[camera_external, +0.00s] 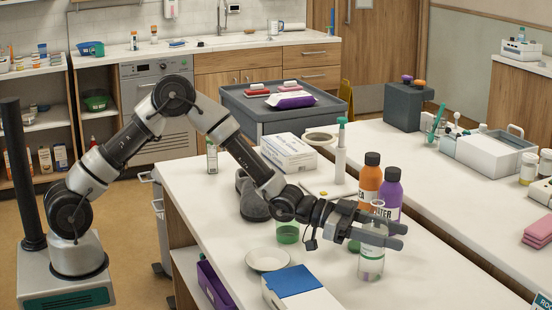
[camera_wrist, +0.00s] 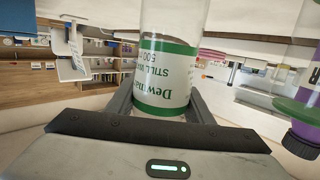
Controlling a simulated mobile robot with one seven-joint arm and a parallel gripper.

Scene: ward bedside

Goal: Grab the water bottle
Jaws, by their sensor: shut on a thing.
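The water bottle (camera_external: 371,264) is clear, with a green and white label, and is upright near the front of the white table. My gripper (camera_external: 392,235) reaches across from the left with its fingers around the bottle's upper part. In the wrist view the bottle (camera_wrist: 165,75) is between the two fingers of my gripper (camera_wrist: 160,108), its "STILL" label upside down in the picture. The jaws are shut on it. Its base looks at or close to the tabletop; I cannot tell if it touches.
An orange bottle (camera_external: 370,180) and a purple bottle (camera_external: 390,196) stand just behind. A green cup (camera_external: 288,234), a white plate (camera_external: 268,260) and a blue-topped box (camera_external: 295,284) are to the left. The table's right front is clear.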

